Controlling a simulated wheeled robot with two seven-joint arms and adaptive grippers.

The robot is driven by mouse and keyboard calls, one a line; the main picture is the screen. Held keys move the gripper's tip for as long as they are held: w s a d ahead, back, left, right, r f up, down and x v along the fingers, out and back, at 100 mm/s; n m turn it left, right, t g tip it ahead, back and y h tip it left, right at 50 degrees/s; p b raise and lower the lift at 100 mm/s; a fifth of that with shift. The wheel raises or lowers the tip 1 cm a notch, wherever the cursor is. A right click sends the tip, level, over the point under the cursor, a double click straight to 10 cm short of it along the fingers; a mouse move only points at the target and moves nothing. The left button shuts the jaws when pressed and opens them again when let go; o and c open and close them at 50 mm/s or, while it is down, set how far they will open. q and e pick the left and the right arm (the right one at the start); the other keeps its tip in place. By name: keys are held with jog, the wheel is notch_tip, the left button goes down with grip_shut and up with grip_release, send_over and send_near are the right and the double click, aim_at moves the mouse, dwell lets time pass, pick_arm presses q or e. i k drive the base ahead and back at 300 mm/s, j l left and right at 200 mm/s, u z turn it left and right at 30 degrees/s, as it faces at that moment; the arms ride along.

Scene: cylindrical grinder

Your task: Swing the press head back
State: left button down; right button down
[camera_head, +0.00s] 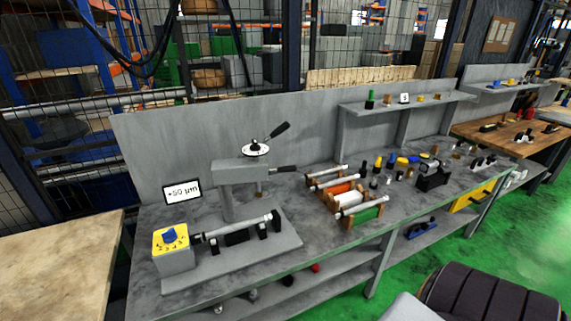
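The grey press head (238,171) sits on an upright post at the back left of the grey workbench. Its arm reaches to the right above the bench, over the far side of the shaft. A round dial with a black handle (262,144) is on top of it, and another black grip (285,169) sticks out to its right. A metal shaft (238,228) lies on black supports on a grey base plate (212,268). Neither gripper is in view.
A small display reading +50 µm (182,192) stands behind the base. A wooden rack (349,213) with several rollers is to the right, with small tools and parts beyond. A raised shelf (409,103) runs along the back. A wooden table (60,262) is at the left.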

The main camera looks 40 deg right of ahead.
aim_at(238, 170)
jog(key=k+l, duration=0.2)
jog(key=l, duration=0.2)
jog(key=k+l+u, duration=0.1)
jog(key=l, duration=0.3)
jog(key=k+l, duration=0.3)
jog(key=l, duration=0.1)
